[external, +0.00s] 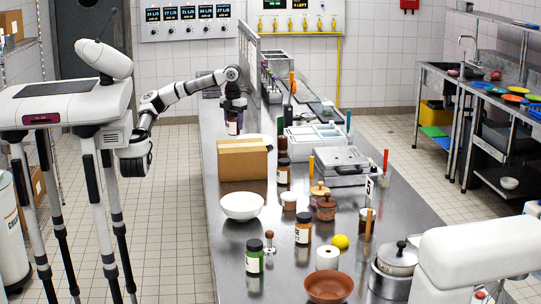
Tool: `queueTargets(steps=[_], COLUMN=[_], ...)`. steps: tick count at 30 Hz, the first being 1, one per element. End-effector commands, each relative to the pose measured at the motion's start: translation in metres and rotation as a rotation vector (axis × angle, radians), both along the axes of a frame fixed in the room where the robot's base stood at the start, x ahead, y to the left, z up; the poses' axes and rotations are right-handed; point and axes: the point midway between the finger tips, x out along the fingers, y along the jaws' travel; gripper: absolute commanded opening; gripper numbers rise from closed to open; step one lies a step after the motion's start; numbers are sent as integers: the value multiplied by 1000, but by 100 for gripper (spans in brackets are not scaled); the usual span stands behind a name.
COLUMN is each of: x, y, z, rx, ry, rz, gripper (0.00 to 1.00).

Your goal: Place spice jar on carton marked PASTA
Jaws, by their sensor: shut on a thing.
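My gripper (233,107) points down and is shut on a spice jar (233,127), a dark purple jar with a pale label. The jar is upright. A brown cardboard carton (242,166) stands on the steel counter just below it in the picture. I cannot tell whether the two touch. No PASTA marking can be read on the carton's visible sides.
A white bowl (242,206) stands in front of the carton and another pale bowl shows behind it. Several jars, including a dark one (283,174), stand to the right. White trays (317,137) lie farther right. Bare steel counter (222,245) shows at the near left.

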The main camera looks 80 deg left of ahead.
Motion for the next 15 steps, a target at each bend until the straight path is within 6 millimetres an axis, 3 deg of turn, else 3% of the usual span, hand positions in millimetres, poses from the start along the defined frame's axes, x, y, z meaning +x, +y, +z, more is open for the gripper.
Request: queueTargets(steps=[10,15], x=[0,0], y=[-1,-1], z=[-42,-46], rx=[-1,0], ry=[0,-3], rz=[0,0], gripper=[22,22])
